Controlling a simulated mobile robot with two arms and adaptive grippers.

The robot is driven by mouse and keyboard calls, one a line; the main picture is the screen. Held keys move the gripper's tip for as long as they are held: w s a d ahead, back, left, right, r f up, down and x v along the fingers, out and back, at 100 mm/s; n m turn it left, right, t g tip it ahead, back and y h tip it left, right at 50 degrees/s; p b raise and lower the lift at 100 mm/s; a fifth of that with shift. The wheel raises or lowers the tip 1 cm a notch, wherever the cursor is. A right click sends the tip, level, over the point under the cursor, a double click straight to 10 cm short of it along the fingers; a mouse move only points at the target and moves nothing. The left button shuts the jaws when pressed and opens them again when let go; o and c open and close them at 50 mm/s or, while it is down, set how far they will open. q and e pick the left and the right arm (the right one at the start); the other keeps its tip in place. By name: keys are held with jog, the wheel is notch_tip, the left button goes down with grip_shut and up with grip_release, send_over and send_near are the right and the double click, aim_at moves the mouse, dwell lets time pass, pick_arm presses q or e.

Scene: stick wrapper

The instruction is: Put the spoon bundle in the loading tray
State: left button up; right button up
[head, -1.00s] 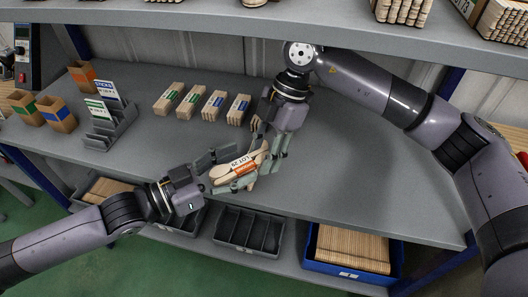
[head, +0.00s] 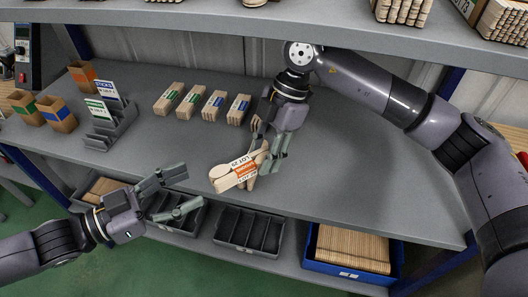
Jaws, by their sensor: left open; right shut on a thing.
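The spoon bundle (head: 222,181), pale wood with an orange and white label, is held over the worktop. My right gripper (head: 266,158) is shut on its right end and points down and left. My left gripper (head: 192,187) is open and empty, to the left of the bundle and apart from it, near the worktop's front edge. A grey divided tray (head: 248,231) sits below the worktop's front edge. A grey stepped holder (head: 100,137) with sign cards stands on the left of the worktop. I cannot tell which one is the loading tray.
Several labelled wooden bundles (head: 203,102) stand in a row at the back of the worktop (head: 340,170). Small cardboard boxes (head: 57,114) stand at the left. A blue bin (head: 345,250) of wooden sticks is below. An upper shelf (head: 270,25) overhangs. The right of the worktop is clear.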

pick_arm(q)
notch_tip(320, 180, down, 16)
jog(key=a+m+y, duration=0.2)
jog(key=m+y, duration=0.4)
jog(key=w+a+f+n+t+y, duration=0.25)
jog(key=w+a+f+n, duration=0.2)
jog(key=w+f, duration=0.75)
jog(key=s+a+f+n+g+y, duration=0.1)
jog(key=s+a+f+n+y, duration=0.15)
jog(key=f, duration=0.35)
jog(key=s+a+f+n+y, duration=0.1)
jog(key=a+f+n, duration=0.15)
jog(key=f, duration=0.45)
jog(key=s+a+f+n+g+y, duration=0.2)
jog(key=s+f, duration=0.6)
jog(key=s+a+f+n+g+y, duration=0.1)
jog(key=s+a+f+n+g, duration=0.1)
jog(key=s+f, duration=0.55)
jog(key=s+d+f+n+g, duration=0.1)
jog(key=s+f, duration=0.3)
jog(key=s, duration=0.8)
jog(key=s+d+f+n+g, duration=0.1)
jog(key=s+d+f+g, duration=0.2)
jog(key=s, duration=1)
jog(key=shift+s+f+n+y, duration=0.2)
jog(key=shift+f+n+y, duration=0.15)
jog(key=shift+f, duration=0.2)
